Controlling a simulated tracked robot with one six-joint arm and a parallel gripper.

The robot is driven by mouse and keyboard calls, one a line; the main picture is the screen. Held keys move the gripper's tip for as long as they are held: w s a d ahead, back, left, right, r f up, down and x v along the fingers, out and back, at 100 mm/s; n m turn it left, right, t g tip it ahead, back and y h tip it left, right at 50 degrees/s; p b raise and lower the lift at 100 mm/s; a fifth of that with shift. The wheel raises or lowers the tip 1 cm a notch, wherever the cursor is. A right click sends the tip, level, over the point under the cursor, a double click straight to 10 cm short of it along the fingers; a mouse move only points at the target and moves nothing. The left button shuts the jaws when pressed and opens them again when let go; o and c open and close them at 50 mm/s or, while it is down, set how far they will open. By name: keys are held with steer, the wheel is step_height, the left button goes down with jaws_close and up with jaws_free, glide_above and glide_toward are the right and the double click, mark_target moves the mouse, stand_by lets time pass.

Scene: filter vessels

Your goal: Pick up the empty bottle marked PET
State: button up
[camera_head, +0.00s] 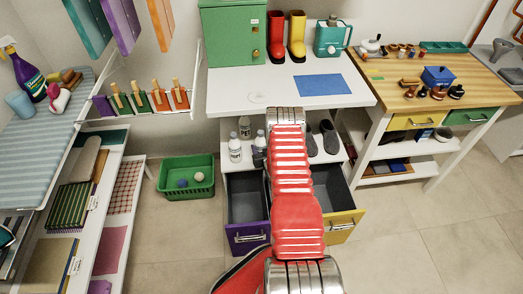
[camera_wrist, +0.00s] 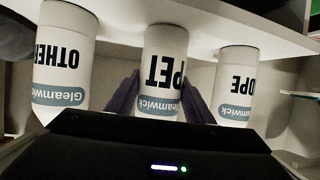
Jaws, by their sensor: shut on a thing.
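The white bottle marked PET (camera_wrist: 165,70) stands in the middle of the wrist view, with a blue-grey Gleamwick band on its label. My gripper (camera_wrist: 160,100) has its dark purple fingers on either side of this bottle and is shut on it. A bottle marked OTHER (camera_wrist: 64,55) is on its left, and a bottle whose visible letters end in "PE" (camera_wrist: 236,80) is on its right. In the head view, white bottles (camera_head: 235,148) show on the shelf under the white table; my red arm hides part of that area, and their labels are too small to read.
The white table (camera_head: 235,90) overhangs the shelf. Dark shoes (camera_head: 329,138) stand right of my arm. Below are an open purple drawer (camera_head: 247,236) and an open yellow drawer (camera_head: 342,226).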

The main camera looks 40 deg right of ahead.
mark_target(262, 135)
steer(key=shift+c, duration=0.6)
steer(key=shift+r, duration=0.15)
step_height(262, 135, up, 10)
steer(key=shift+f, duration=0.15)
stand_by(0.6)
